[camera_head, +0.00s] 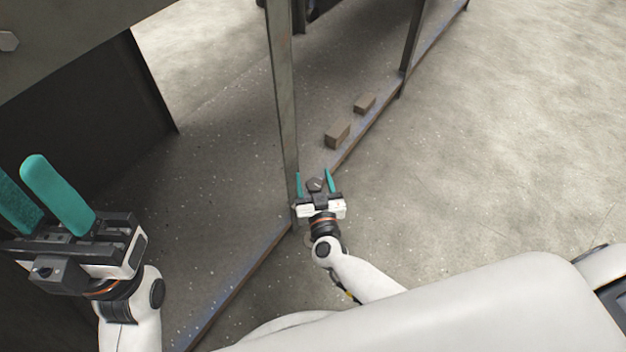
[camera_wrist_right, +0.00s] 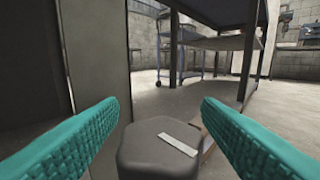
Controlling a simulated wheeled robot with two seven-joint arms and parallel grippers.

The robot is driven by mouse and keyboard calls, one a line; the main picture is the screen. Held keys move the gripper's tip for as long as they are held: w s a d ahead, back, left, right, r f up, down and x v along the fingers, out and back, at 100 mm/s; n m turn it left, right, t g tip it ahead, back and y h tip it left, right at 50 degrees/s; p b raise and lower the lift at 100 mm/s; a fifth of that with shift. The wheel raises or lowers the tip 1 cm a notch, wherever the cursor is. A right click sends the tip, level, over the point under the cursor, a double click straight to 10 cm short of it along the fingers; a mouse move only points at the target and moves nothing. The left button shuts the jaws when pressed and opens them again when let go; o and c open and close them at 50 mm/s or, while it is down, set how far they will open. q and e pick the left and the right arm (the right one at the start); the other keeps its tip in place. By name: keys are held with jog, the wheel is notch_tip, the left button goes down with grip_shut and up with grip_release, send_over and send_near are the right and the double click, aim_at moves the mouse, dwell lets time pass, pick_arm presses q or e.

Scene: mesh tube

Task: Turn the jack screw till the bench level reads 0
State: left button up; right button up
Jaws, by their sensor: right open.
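The jack screw's dark grey six-sided head (camera_wrist_right: 150,158) with a pale bar mark on top fills the lower middle of the right wrist view. It also shows small in the head view (camera_head: 316,185). My right gripper (camera_head: 313,174) is open, with one teal finger on each side of the head. In the wrist view both fingers stand apart from it, with a gap on each side. My left gripper (camera_head: 20,172) is at the left of the head view, open and empty, its outer finger cut by the frame edge. I cannot make out a bench level reading.
A grey upright post (camera_head: 284,100) stands close beside my right gripper. Two brown blocks (camera_head: 338,134) (camera_head: 365,103) lie on the low speckled shelf (camera_head: 230,150) beyond it. Open concrete floor (camera_head: 500,150) lies to the right. A cart (camera_wrist_right: 185,50) stands farther off.

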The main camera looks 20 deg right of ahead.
jog(key=shift+w, duration=0.55)
jog(key=c, duration=1)
